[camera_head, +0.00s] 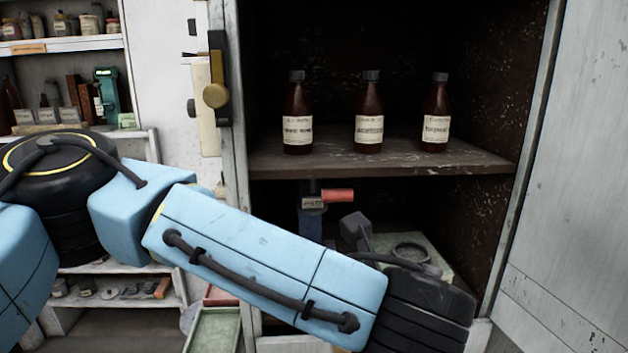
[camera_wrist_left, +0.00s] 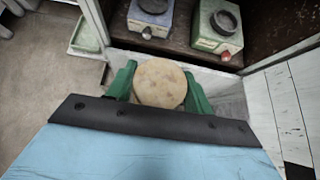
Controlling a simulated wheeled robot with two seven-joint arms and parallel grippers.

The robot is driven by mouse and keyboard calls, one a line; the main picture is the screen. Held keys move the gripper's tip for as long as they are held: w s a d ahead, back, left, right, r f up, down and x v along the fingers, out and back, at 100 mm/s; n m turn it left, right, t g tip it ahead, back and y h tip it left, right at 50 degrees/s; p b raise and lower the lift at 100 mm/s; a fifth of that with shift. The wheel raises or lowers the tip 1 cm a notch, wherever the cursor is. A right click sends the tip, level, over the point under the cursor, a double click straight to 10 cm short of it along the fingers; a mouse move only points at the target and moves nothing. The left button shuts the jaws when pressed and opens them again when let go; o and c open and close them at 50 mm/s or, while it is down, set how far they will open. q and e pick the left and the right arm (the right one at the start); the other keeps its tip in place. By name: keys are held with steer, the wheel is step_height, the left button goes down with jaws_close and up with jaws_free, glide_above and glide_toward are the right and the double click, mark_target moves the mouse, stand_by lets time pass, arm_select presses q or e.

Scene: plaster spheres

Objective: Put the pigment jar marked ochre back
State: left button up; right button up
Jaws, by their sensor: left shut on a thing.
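In the left wrist view, my left gripper (camera_wrist_left: 159,88) has its green fingers shut on a round thing with a tan, speckled, cork-like top (camera_wrist_left: 159,82). It is seen from above, so its sides and any label are hidden, and I cannot read whether it is the ochre jar. It is held in front of the open cabinet's lower edge. In the head view my left arm crosses the lower middle, and its gripper is out of sight. Small jars (camera_head: 90,22) stand on the upper left shelf, above a small orange label (camera_head: 28,49). My right gripper is not in view.
Three brown bottles (camera_head: 368,112) stand on the cabinet shelf (camera_head: 385,157). Below are two devices, one blue-grey (camera_wrist_left: 150,18) and one pale green (camera_wrist_left: 217,27). An open white door (camera_head: 575,170) bounds the right. A green tray (camera_head: 213,328) lies low at left.

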arm_select(q)
steer(key=w+a+f, duration=0.3)
steer(key=a, duration=0.4)
steer(key=w+a+f, duration=0.2)
steer(key=a+f, duration=0.2)
steer(key=a, duration=0.2)
steer(key=s+a+f, duration=0.2)
steer(key=a+f, duration=0.1)
steer(key=a, duration=0.3)
steer(key=s+a+f+h, duration=0.1)
steer(key=s+a+f, duration=0.1)
steer(key=a, duration=0.4)
steer(key=shift+a+f+m, duration=0.4)
steer(key=shift+f, duration=0.45)
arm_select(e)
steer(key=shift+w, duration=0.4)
arm_select(q)
steer(key=shift+w+a, duration=0.1)
